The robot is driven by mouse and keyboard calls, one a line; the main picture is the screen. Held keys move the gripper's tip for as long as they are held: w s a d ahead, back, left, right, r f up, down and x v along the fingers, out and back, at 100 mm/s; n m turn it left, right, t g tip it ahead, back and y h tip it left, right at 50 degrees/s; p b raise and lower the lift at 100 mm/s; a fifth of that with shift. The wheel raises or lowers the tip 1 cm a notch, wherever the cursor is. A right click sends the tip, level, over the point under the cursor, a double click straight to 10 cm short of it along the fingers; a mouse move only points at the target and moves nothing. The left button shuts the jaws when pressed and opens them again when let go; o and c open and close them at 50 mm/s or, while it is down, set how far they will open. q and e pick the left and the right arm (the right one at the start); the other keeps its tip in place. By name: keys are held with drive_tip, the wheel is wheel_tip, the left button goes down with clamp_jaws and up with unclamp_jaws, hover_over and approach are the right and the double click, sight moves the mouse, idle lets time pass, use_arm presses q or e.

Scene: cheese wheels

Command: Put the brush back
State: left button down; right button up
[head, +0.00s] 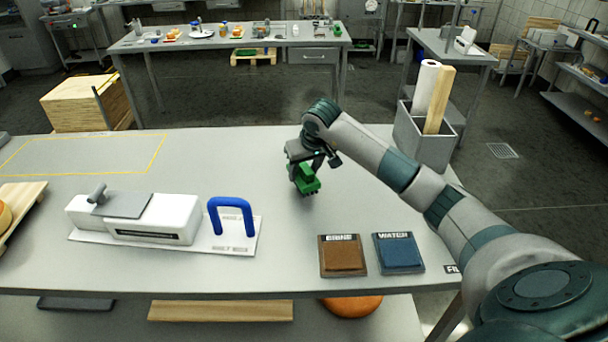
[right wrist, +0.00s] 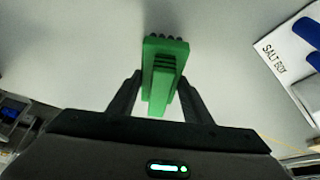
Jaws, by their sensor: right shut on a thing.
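A green brush (head: 306,180) with dark bristles hangs in my right gripper (head: 304,172), over the middle of the table (head: 280,160). In the right wrist view the same brush (right wrist: 166,70) sits between the two dark fingers, with its bristles at the far end. My right gripper (right wrist: 158,98) is shut on it. Whether the bristles touch the table top is hard to tell. My left gripper is not in view.
A white salt box (head: 155,217) and a blue handle (head: 232,215) stand on a board left of the gripper. A grey bin (head: 424,135) holds a paper roll. A yellow outline (head: 85,154) marks clear table at left.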

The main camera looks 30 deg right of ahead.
wheel_tip(320, 180, down, 2)
drive_tip(key=shift+f+p, duration=0.1)
drive_tip(key=shift+p, duration=0.3)
drive_tip(key=shift+f+b, duration=0.15)
drive_tip(key=shift+b, duration=0.15)
drive_tip(key=o, duration=1.1)
